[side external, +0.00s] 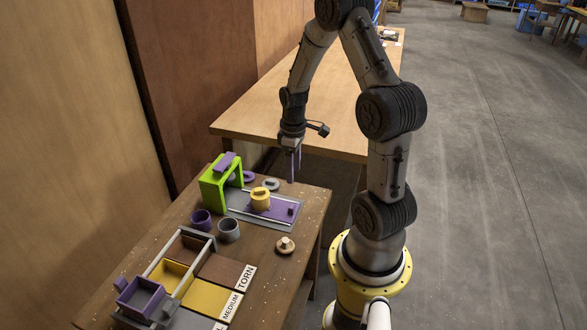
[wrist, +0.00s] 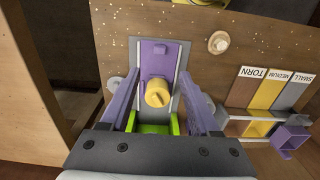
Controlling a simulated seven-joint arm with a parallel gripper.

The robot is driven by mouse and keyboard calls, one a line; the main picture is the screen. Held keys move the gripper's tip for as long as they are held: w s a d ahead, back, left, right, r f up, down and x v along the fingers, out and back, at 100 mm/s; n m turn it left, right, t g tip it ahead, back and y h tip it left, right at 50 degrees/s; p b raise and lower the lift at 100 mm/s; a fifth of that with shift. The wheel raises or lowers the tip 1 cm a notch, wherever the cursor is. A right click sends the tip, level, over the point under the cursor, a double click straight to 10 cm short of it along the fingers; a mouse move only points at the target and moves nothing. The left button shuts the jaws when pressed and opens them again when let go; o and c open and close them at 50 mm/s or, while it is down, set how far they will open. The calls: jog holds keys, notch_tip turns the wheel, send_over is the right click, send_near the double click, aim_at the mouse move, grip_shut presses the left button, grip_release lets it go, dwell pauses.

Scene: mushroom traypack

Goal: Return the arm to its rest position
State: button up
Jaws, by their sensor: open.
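My gripper (side external: 294,170) hangs with its purple fingers pointing down, above the far right part of the work table. In the wrist view, the gripper (wrist: 161,80) has its two fingers wide apart with nothing held between them. A yellow cylinder (side external: 260,198) stands on a purple sliding plate (side external: 284,212), apart from the fingers; it also shows in the wrist view (wrist: 157,93). A green arch (side external: 211,190) stands at the plate's left end. A pale mushroom (side external: 285,245) sits on the bare table; it also shows in the wrist view (wrist: 218,42).
A purple cup (side external: 200,219) and a grey cup (side external: 228,230) stand near the arch. Sorting bins and coloured pads labelled TORN (side external: 245,277) and MEDIUM (side external: 231,306) fill the front, with a purple box (side external: 140,297) beside them. A larger wooden table (side external: 340,115) stands behind.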

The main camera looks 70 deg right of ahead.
dwell(0.3)
jog(key=w+a+r+n+t+h, duration=0.1)
jog(key=w+a+r+n+t, duration=0.15)
jog(key=a+r, duration=0.5)
jog(key=w+a+r+n+t+h, duration=0.15)
jog(key=w+a+r, duration=0.3)
jog(key=r, duration=0.55)
jog(key=s+a+r+t+y, duration=0.2)
jog(key=s+a+r, duration=0.4)
jog(key=s+a, duration=0.3)
jog(key=s+a+f+m, duration=0.1)
jog(key=s+a+m, duration=0.2)
jog(key=s, duration=0.3)
jog(key=shift+s+f+m, duration=0.3)
jog(key=shift+f+m, duration=0.05)
jog(key=shift+m, duration=0.15)
jog(key=shift+y, duration=0.25)
